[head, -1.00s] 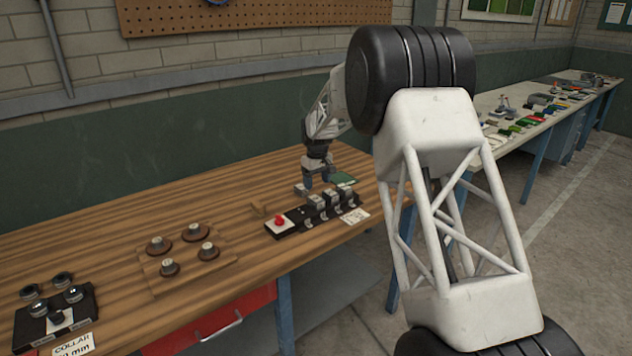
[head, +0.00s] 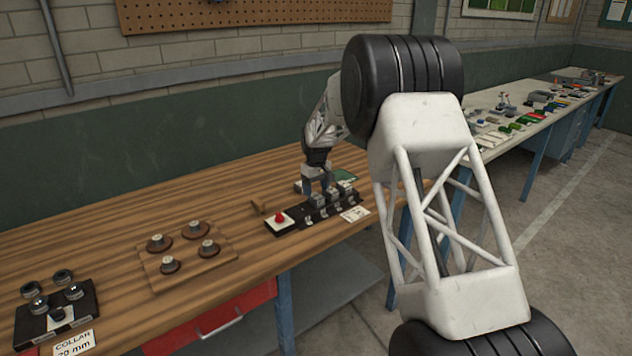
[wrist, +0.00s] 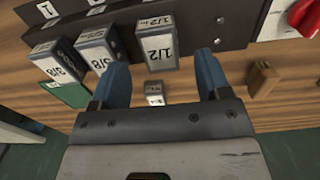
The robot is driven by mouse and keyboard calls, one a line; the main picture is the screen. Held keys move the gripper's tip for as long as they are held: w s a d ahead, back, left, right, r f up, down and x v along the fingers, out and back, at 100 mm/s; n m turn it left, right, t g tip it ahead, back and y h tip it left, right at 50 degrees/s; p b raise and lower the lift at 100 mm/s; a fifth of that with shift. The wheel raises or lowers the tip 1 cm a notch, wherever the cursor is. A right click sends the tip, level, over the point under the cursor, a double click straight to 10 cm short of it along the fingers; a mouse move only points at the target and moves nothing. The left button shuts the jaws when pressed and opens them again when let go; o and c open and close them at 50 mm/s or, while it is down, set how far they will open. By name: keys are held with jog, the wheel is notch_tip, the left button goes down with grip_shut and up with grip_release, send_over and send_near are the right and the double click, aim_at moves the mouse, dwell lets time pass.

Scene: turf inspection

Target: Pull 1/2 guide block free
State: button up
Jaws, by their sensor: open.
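The 1/2 guide block (wrist: 157,45) is a grey block with a white "1/2" label. It stands against the black fixture (wrist: 120,14), and in the head view it appears to be the block nearest the red knob (head: 317,201). My gripper (wrist: 161,60) is open, with one blue finger on each side of this block's near end. Gaps show between the fingers and the block. The left finger is close to the 5/8 block (wrist: 97,50). In the head view my gripper (head: 319,186) is low over the row of blocks.
The 3/8 block (wrist: 56,60) stands farther left. A red knob (wrist: 306,15) is on the fixture's right. A small wooden piece (wrist: 262,79) lies right of my gripper, and a small labelled block (wrist: 154,92) shows between the fingers. A green card (wrist: 66,93) lies at left.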

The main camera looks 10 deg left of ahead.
aim_at(316, 195)
jog(key=shift+f, duration=2.1)
jog(key=c, duration=1)
